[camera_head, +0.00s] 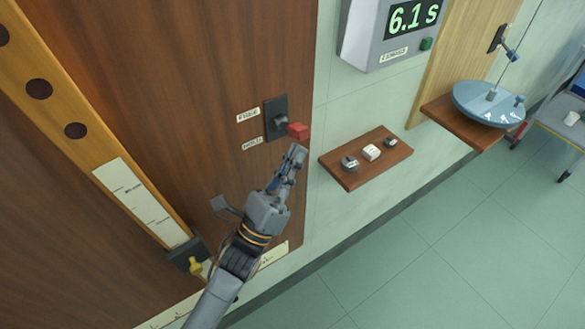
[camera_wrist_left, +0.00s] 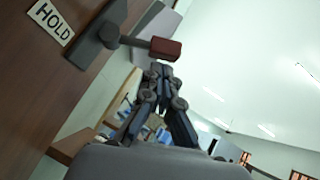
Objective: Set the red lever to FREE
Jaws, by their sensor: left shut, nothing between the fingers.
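The red lever (camera_head: 298,131) sticks out from a dark mounting plate (camera_head: 275,118) on the brown wooden panel. A label reading FREE (camera_head: 248,115) is beside the plate's upper part and a HOLD label (camera_head: 252,143) is beside its lower part. The lever's red end also shows in the left wrist view (camera_wrist_left: 165,48), with the HOLD label (camera_wrist_left: 50,22) at upper left. My left gripper (camera_head: 298,150) is shut and empty, its fingertips just below the red end. In the wrist view the fingertips (camera_wrist_left: 160,70) are close to it; contact cannot be told. My right gripper is not in view.
A wooden shelf (camera_head: 340,178) with small weights is right of the lever. A timer (camera_head: 390,50) reading 6.1 s hangs above it. A blue round dish (camera_head: 470,98) is farther right. A yellow knob (camera_head: 195,267) is at lower left. Open floor lies at lower right.

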